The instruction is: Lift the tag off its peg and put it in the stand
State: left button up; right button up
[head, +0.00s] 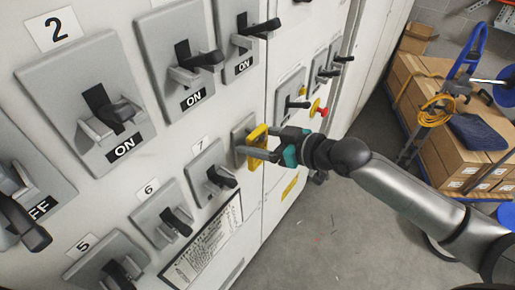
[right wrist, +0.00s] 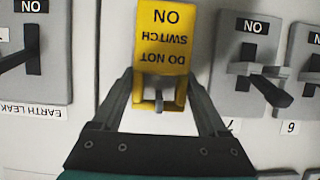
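The yellow tag (head: 256,136) sits at a grey switch plate in the lower row of the panel. In the right wrist view the tag (right wrist: 163,35) reads "DO NOT SWITCH ON", upside down. A small grey peg (right wrist: 158,101) shows in the opening of its yellow lower part. My right gripper (right wrist: 160,80) has one finger on each side of the tag, with the fingertips close to its edges. I cannot tell whether they touch or press on it. In the head view my right gripper (head: 264,143) reaches it from the right. I cannot identify the stand. My left gripper is not in view.
Grey switches with black handles, such as switch 7 (head: 213,173), surround the tag. A red knob with a yellow base (head: 319,109) is above right. Cardboard boxes (head: 440,120) and a coiled orange cable (head: 438,110) are at the right. Grey floor (head: 330,230) is open below.

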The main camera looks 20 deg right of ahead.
jog(key=c, duration=0.9)
jog(key=shift+r, duration=0.1)
jog(key=shift+r, duration=0.5)
jog(key=shift+s+d+r, duration=0.1)
jog(key=shift+r, duration=0.1)
jog(key=s+d+p, duration=0.2)
jog(key=s+d, duration=0.1)
jog(key=s, duration=0.1)
jog(key=s+d+r+p, duration=0.1)
jog(key=s+d+p, duration=0.1)
jog(key=s+d, duration=0.2)
jog(key=s+d+p, duration=0.2)
jog(key=s+d, duration=0.1)
jog(key=s, duration=0.3)
jog(key=shift+d+r, duration=0.35)
jog(key=shift+d, duration=0.05)
